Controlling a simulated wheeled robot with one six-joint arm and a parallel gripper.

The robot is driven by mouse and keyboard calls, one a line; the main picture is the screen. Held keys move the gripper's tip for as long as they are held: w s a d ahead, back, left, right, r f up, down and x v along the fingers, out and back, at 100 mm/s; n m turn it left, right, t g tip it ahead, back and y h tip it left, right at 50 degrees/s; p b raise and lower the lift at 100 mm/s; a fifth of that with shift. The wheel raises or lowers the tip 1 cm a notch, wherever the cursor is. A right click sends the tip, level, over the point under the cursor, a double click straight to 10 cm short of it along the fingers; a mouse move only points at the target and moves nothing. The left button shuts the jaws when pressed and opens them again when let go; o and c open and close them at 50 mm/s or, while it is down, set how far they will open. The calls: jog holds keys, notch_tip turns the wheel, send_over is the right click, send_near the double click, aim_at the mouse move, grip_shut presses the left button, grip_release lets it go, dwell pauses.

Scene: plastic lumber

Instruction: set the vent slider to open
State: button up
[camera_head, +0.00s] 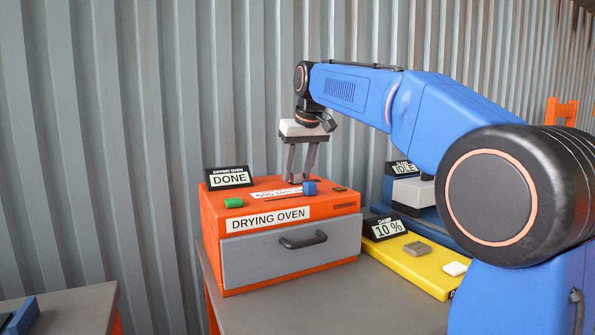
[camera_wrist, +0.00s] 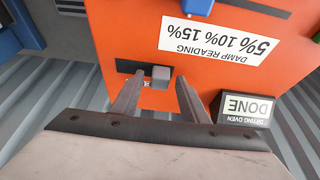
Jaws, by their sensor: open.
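The orange drying oven (camera_head: 216,262) stands on a grey bench, with a grey front door and a sign reading DONE. In the wrist view, a small grey slider knob (camera_wrist: 160,73) sits at one end of a short black slot (camera_wrist: 127,66) on the oven top (camera_wrist: 115,25); it looks like the vent slider. Its label is mostly hidden behind my fingers. My gripper (camera_head: 298,180) points down over the back of the oven top. In the wrist view its open fingers (camera_wrist: 158,88) lie either side of the knob; I cannot tell whether they touch it.
A blue slider knob (camera_head: 310,188) stands by the damp reading label (camera_wrist: 222,42), near a green button (camera_head: 234,202). A yellow damp unit (camera_head: 413,265) and a blue station marked IDLE (camera_head: 425,215) stand to the right. Corrugated wall (camera_head: 120,130) rises close behind.

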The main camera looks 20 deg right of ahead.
grip_shut()
jog(key=shift+w+d, duration=0.2)
jog(key=shift+d, duration=0.85)
jog(key=shift+w+d, duration=0.2)
jog(key=shift+d, duration=0.85)
grip_release()
jog(key=shift+d, duration=0.15)
jog(key=shift+r, duration=0.1)
jog(key=v, duration=1.7)
jog(key=shift+s+r, duration=0.1)
jog(key=shift+s, duration=0.05)
